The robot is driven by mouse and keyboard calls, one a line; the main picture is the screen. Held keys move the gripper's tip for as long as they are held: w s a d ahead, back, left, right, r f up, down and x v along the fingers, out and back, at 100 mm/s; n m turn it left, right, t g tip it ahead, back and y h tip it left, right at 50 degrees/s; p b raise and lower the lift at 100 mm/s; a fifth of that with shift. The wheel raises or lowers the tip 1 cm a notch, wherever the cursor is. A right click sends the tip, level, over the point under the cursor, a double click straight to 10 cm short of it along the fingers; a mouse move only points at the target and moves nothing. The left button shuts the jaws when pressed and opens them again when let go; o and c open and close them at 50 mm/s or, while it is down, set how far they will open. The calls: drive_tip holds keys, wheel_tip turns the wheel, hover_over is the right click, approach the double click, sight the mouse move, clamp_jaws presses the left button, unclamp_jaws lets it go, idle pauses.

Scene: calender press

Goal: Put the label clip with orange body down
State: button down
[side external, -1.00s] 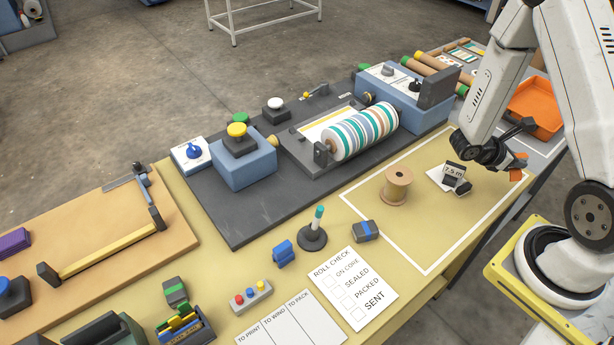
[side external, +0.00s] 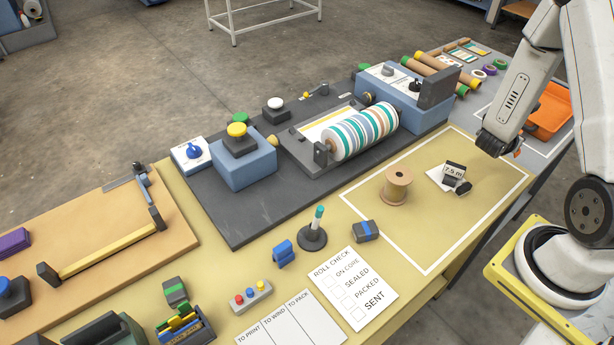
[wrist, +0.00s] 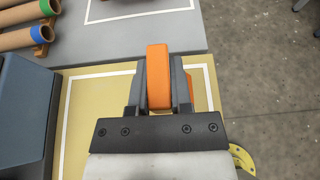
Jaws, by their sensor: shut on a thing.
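The label clip with orange body (wrist: 158,80) sits between the two grey fingers of my gripper (wrist: 160,72) in the wrist view. The gripper is shut on it. In the side view only a small orange bit of the clip (side external: 518,152) shows; my arm hides most of the gripper. The gripper is near the far right corner of the yellow table, close to the grey bench (wrist: 120,38). A second orange patch shows beside the right finger; I cannot tell what it is. The clip's height above the table is unclear.
An orange tray (side external: 553,108) stands on the grey bench in a white outline. A brown spool (side external: 397,185) and a dark "7.5 m" block (side external: 455,175) stand inside the yellow table's white outline. Cardboard tubes (wrist: 22,38) lie at the left. Much of the outlined area is bare.

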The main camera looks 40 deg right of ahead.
drive_tip(key=shift+f, duration=0.1)
drive_tip(key=shift+f, duration=2.15)
drive_tip(key=shift+f, duration=1.75)
drive_tip(key=shift+f, duration=0.1)
drive_tip(key=c, duration=0.5)
unclamp_jaws()
drive_tip(key=shift+c, duration=0.2)
